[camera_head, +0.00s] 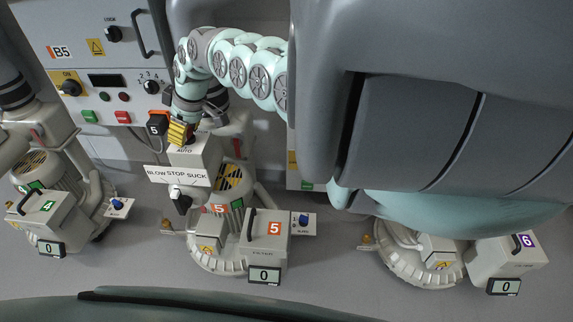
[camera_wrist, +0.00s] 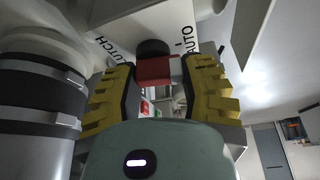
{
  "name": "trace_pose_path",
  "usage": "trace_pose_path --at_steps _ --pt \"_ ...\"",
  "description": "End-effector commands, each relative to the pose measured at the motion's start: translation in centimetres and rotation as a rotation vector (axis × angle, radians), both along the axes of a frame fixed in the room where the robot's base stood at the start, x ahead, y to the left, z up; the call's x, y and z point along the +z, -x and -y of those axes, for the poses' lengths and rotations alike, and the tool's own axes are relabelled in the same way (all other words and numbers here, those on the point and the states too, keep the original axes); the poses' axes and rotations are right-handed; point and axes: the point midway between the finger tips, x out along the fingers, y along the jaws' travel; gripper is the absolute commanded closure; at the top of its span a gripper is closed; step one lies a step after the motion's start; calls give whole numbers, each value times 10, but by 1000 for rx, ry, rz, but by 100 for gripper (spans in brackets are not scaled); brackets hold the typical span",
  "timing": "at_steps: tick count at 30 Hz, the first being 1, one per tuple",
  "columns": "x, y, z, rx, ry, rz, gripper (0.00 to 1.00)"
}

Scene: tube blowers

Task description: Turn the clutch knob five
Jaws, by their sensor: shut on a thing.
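Blower five (camera_head: 268,230), marked with an orange 5, stands in the middle of the head view. Its upright control box (camera_head: 193,158) carries the word AUTO and a BLOW STOP SUCK plate (camera_head: 177,176) with a black lever (camera_head: 180,201). In the wrist view the clutch knob (camera_wrist: 155,70), red with a black part, sits by the words CLUTCH and AUTO. My gripper (camera_head: 181,132) is at the top of that box, its yellow fingers (camera_wrist: 157,76) on either side of the knob and shut on it. In the head view the fingers hide the knob.
Blower four (camera_head: 42,208) stands left and blower six (camera_head: 500,258) right, each with a display reading 0. Blower five's display (camera_head: 265,275) also reads 0. Behind is a grey panel (camera_head: 70,40) with knobs, buttons and a handle. Floor shows between the blowers.

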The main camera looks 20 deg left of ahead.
Motion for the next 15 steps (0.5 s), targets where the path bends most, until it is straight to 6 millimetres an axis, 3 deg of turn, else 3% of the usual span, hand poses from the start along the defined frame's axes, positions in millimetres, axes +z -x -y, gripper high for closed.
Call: trace_pose_path --at_steps 15 --pt "-2 -5 5 174 -2 -8 92"
